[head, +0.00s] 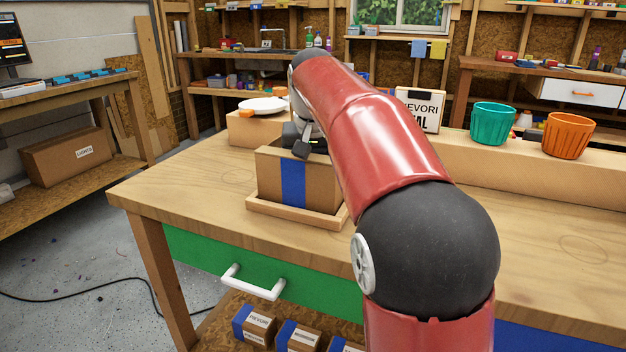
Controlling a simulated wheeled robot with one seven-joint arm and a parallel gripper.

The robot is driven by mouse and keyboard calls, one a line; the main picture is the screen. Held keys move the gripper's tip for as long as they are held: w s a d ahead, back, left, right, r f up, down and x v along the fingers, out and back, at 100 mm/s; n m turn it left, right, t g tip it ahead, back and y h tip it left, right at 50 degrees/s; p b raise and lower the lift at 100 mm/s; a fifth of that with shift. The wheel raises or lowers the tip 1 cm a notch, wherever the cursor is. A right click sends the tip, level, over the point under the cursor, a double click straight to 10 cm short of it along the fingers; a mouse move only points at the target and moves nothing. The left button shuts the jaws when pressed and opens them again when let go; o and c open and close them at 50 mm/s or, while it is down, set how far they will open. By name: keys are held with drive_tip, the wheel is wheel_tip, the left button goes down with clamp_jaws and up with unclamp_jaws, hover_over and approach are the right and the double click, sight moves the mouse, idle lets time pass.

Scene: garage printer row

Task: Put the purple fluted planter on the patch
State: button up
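I see no purple fluted planter in the head view; my arm covers part of the bench. A teal fluted planter (492,124) and an orange fluted planter (568,135) stand on the raised ledge at the right. No clearly marked patch shows; faint oval outlines are on the bench top. My gripper (303,148) points down at the open top of a cardboard box (265,180) with a blue stripe. The box hides its fingertips, so its opening and anything between the fingers cannot be seen.
The box stands in a shallow wooden tray (285,219) on the wooden bench (180,190). A white plate (262,105) and a lettered box (420,108) are behind. The bench top is clear at left and at right front. A green drawer (210,262) is below.

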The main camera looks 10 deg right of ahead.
drive_tip(key=shift+f, duration=0.25)
drive_tip(key=c, duration=0.8)
drive_tip(key=shift+c, duration=0.2)
drive_tip(key=shift+r, duration=0.15)
